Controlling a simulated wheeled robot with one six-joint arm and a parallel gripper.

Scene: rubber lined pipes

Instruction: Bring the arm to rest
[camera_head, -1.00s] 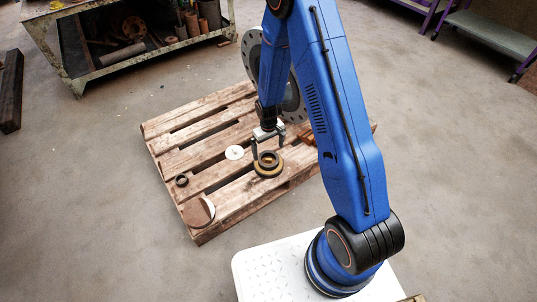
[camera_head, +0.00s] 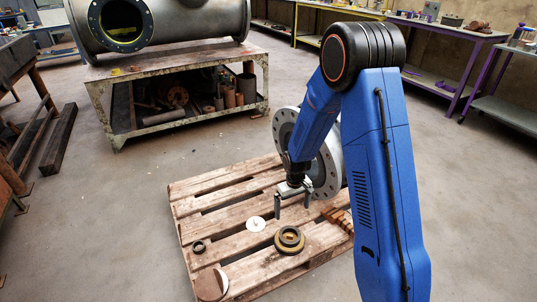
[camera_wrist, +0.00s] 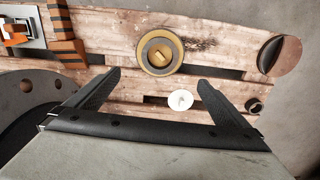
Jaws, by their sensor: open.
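My blue arm (camera_head: 385,190) reaches out over a wooden pallet (camera_head: 215,190) on the floor. My gripper (camera_head: 292,201) points down above the pallet with its fingers apart and nothing between them. In the wrist view my gripper (camera_wrist: 158,86) also shows its two dark fingers spread wide. A brass-coloured ring with a dark ring on it (camera_head: 289,240) lies on the pallet just below and in front of the gripper. A white disc (camera_head: 256,223) lies to its left.
A grey flanged pipe piece (camera_head: 326,165) stands close behind my gripper. A small dark ring (camera_head: 199,246), a brown round piece (camera_head: 209,286) and brown blocks (camera_head: 340,218) lie on the pallet. A steel bench (camera_head: 195,60) carries a large pipe (camera_head: 165,25). Concrete floor (camera_head: 110,220) left is clear.

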